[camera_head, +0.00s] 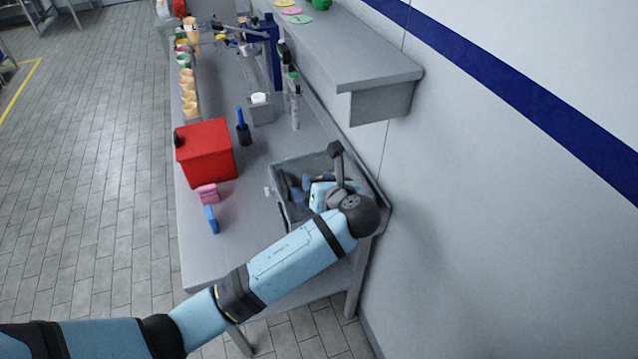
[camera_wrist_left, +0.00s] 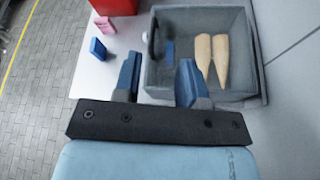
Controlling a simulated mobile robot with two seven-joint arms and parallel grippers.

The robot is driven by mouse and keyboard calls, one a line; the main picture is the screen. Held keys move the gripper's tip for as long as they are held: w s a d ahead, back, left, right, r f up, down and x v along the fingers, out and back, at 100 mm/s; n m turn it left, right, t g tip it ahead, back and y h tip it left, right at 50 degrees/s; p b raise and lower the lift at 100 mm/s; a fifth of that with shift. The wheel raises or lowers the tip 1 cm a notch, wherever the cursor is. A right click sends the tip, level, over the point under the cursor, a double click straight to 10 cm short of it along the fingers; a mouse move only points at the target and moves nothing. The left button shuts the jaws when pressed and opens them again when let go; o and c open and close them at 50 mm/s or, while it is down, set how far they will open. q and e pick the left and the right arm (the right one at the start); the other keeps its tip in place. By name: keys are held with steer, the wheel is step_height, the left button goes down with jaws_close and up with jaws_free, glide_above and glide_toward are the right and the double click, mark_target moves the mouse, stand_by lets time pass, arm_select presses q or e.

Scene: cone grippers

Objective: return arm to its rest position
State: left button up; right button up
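My left arm reaches in from the lower left in the head view. Its gripper (camera_head: 301,188) is over the grey bin (camera_head: 284,206) at the table's near right corner, partly hidden by my wrist. In the left wrist view my left gripper (camera_wrist_left: 160,75) shows two blue fingers spread apart with nothing between them. They are near the side wall of the bin (camera_wrist_left: 240,60). Two tan cones (camera_wrist_left: 212,58) lie side by side in the bin, right of the fingers. My right gripper is in neither view.
A red box (camera_head: 206,150), a pink item (camera_head: 208,194) and a blue sponge-like block (camera_head: 211,219) sit left of the bin. A grey shelf (camera_head: 350,50) juts from the wall above the table. Cones stand in a rack (camera_head: 188,90) farther back. Open floor lies left.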

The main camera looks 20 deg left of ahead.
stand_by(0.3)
arm_select(q)
steer(key=s+f+n+g+h, duration=0.1)
steer(key=s+f+n+h, duration=0.35)
steer(key=f, duration=0.35)
steer(key=s+f+n+h, duration=0.4)
steer(key=s+f+n, duration=0.2)
steer(key=f, duration=0.3)
steer(key=s+a+f+n+h, duration=0.1)
steer(key=s+a+f+n, duration=0.1)
steer(key=s+n, duration=0.6)
steer(key=s+a+f+n+t+h, duration=0.1)
steer(key=s+a+n, duration=0.3)
steer(key=s+n, duration=0.4)
steer(key=shift+f+n+t+h, duration=0.3)
steer(key=shift+f+n+h, duration=0.35)
steer(key=shift+n, duration=0.5)
